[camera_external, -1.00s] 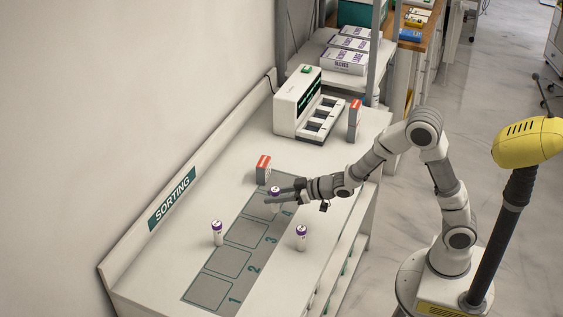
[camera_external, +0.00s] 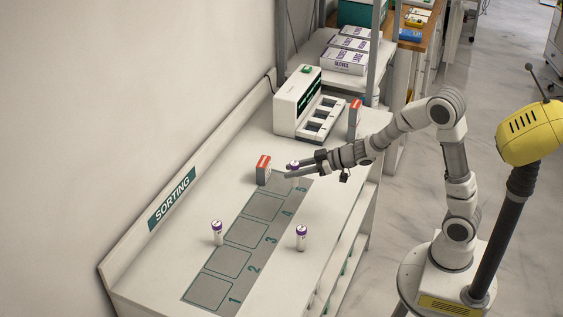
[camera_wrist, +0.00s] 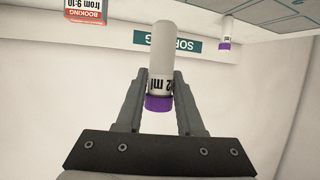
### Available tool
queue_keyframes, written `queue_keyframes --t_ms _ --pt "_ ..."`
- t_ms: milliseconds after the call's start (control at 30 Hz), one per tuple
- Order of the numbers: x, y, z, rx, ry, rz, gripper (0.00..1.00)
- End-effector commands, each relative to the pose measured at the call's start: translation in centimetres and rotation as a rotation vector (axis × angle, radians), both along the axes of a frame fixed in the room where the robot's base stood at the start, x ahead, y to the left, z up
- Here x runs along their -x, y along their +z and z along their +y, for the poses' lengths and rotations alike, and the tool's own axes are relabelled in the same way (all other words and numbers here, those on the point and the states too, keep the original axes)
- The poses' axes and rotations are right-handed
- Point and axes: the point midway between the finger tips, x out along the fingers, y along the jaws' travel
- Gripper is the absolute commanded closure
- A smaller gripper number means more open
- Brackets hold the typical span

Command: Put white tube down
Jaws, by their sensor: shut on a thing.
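My gripper (camera_external: 303,168) is shut on a white tube (camera_wrist: 161,60) with a purple cap, marked "2 ml". In the external view the held tube (camera_external: 293,166) is mostly hidden by the fingers, with its purple cap showing. It is over the far end of the numbered strip (camera_external: 211,291), by the square marked 5. From this angle I cannot tell whether its base touches the surface. In the wrist view the tube stands between both fingers.
Two other purple-capped tubes stand on the table, one left (camera_external: 217,233) and one right (camera_external: 301,238) of the strip. A red and grey box (camera_external: 263,170) is close to my gripper's left. A white machine (camera_external: 298,101) and another red box (camera_external: 355,118) stand farther back.

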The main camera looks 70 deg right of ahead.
Motion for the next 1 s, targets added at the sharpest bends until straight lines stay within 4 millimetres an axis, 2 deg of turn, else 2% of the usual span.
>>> queue_keyframes --t_ms 200,400,500,600,767,1000 --pt "-3.3 0.2 10.6 0.008 0.291 0.006 1.00" --pt "-4.1 0.2 20.2 0.001 0.540 0.006 1.00" --pt "-4.0 0.2 23.6 -0.004 0.627 0.005 1.00" --pt "-3.8 0.3 25.8 -0.007 0.683 0.002 1.00" --pt "-3.6 -0.3 28.1 -0.010 0.723 0.002 1.00" --pt "-3.5 -3.7 33.2 -0.012 0.726 0.004 1.00"
